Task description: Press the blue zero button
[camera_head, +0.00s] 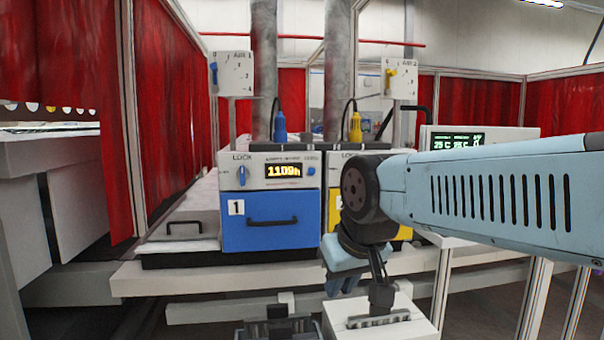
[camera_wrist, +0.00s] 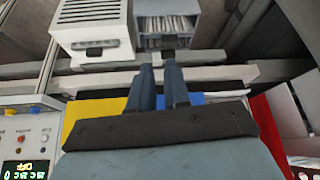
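A small blue button (camera_head: 311,171) sits at the upper right of the white panel on unit 1 (camera_head: 271,210), below lettering that is hard to read and beside a display reading 1109h. My gripper (camera_head: 341,284) hangs low at the right, in front of unit 2, pointing down and apart from the button. In the wrist view my gripper (camera_wrist: 160,82) has a narrow gap between its two dark blue fingers, with nothing held. The button cannot be made out in the wrist view.
A blue lock knob (camera_head: 242,175) is on the same panel, above the blue drawer with a black handle (camera_head: 272,221). Yellow unit 2 (camera_head: 335,207) is partly hidden by my arm. A green-lit display (camera_head: 458,141) is right.

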